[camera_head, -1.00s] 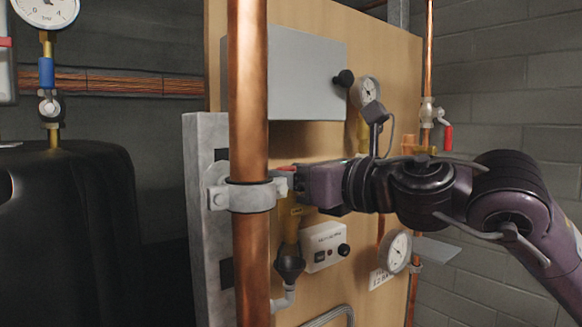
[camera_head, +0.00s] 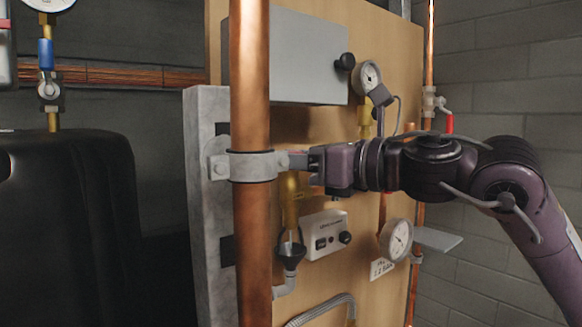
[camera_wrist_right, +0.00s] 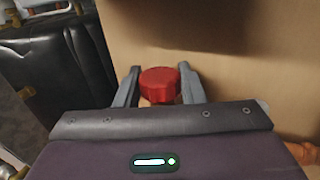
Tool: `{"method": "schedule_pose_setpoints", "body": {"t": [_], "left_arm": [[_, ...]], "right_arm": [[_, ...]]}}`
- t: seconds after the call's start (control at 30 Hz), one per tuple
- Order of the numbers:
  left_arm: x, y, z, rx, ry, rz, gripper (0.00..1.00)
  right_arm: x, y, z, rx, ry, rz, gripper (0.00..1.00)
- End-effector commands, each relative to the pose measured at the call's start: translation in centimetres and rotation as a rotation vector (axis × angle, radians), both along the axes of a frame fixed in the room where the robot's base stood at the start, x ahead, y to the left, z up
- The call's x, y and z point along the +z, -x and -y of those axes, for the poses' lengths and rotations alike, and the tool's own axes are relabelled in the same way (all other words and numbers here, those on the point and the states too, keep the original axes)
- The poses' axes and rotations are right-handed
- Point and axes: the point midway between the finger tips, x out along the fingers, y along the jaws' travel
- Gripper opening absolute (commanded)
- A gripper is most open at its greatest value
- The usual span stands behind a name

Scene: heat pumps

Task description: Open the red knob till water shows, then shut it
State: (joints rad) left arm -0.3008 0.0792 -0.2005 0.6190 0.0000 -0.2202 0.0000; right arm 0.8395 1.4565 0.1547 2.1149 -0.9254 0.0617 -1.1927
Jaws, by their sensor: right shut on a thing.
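The red knob (camera_wrist_right: 160,84) sits between the two grey fingers of my right gripper (camera_wrist_right: 160,92) in the right wrist view, and the gripper is shut on it. In the head view my right gripper (camera_head: 298,161) reaches in from the right, its fingers just behind the copper pipe's clamp; the knob is hidden there. Below it a brass valve body (camera_head: 290,200) points down over a dark funnel (camera_head: 291,255). A faint pale streak shows between brass outlet and funnel; it may be water, but I cannot be sure. My left gripper is not in view.
A thick copper pipe (camera_head: 249,90) with a grey clamp (camera_head: 255,166) stands in front of the wooden board. A grey box (camera_head: 300,60), a white control box (camera_head: 325,234) and gauges (camera_head: 396,239) surround the gripper. A black tank (camera_head: 70,220) stands at left.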

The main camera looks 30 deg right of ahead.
Motion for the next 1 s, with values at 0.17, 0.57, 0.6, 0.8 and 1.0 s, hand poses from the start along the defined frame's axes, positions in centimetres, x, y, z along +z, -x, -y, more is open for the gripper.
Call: {"method": "schedule_pose_setpoints", "body": {"t": [0.17, 0.57, 0.6, 0.8, 1.0], "left_arm": [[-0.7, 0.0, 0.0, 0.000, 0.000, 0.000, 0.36], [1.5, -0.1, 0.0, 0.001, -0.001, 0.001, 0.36], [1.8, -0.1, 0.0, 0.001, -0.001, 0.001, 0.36], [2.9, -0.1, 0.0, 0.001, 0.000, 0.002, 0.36], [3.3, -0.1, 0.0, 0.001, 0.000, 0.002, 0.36]], "right_arm": [[0.0, -0.1, 0.2, 0.150, -0.005, 0.000, 0.13], [0.5, -0.1, 0.2, 0.468, -0.002, 0.000, 0.13], [0.5, -0.2, 0.2, 0.492, -0.002, 0.000, 0.13], [0.4, -0.1, 0.2, 0.584, -0.002, 0.001, 0.13], [0.3, -0.1, 0.2, 0.629, -0.001, 0.003, 0.13]]}}
